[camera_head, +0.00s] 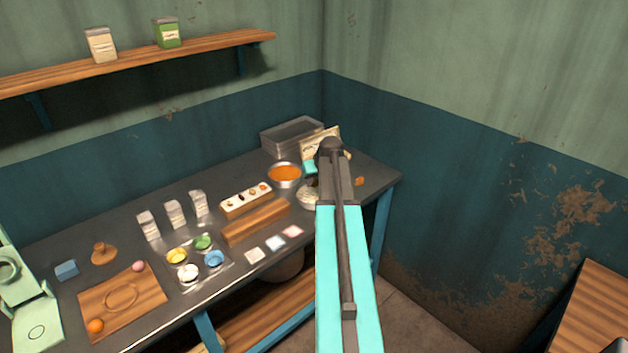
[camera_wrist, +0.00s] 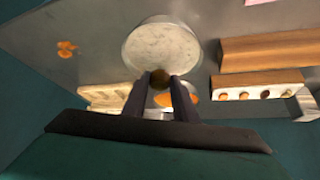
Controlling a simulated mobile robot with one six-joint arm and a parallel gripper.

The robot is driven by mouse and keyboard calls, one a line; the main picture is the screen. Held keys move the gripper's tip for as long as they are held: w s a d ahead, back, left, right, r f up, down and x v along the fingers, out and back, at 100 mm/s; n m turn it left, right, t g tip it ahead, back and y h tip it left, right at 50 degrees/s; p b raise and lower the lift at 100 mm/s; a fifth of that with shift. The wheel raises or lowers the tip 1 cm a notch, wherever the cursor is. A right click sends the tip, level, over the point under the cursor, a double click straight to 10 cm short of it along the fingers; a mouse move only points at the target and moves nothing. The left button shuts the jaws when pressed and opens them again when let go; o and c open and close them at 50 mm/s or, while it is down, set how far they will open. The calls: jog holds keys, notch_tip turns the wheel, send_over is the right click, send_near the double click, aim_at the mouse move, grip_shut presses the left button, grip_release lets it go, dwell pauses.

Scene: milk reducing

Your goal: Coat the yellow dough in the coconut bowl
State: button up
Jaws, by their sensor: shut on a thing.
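In the wrist view my gripper (camera_wrist: 160,85) is shut on a small round dough ball (camera_wrist: 159,76), dark yellow-brown in the shade; I take it as the yellow dough. The coconut bowl (camera_wrist: 160,45), round with white speckled contents, lies just beyond the fingertips. The ball overlaps the bowl's near edge in this view; I cannot tell whether it touches the coconut. In the head view the coconut bowl (camera_head: 307,198) shows only its left part, the rest hidden behind my arm.
A bowl of orange contents (camera_head: 285,174) stands behind the coconut bowl. A holder with several small balls (camera_head: 246,200) and a wooden block (camera_head: 256,222) lie left. Grey trays (camera_head: 290,136) and a sign stand behind. Orange pieces (camera_wrist: 67,48) lie on the table, with bare space around them.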

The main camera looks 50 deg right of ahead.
jog(key=shift+f+b, duration=1.9)
jog(key=shift+f, duration=1.45)
jog(key=shift+f+b, duration=0.3)
jog(key=shift+s+r, duration=0.1)
jog(key=shift+s, duration=0.2)
dwell(0.7)
jog(key=shift+s+d+b, duration=0.1)
jog(key=shift+d+b, duration=0.2)
dwell(0.3)
jog(key=shift+d, duration=0.25)
dwell(0.3)
jog(key=shift+w+d, duration=0.15)
jog(key=shift+w, duration=0.2)
jog(key=shift+w+b, duration=0.25)
jog(key=shift+b, duration=0.05)
dwell(0.6)
jog(key=shift+a, duration=0.45)
dwell(0.5)
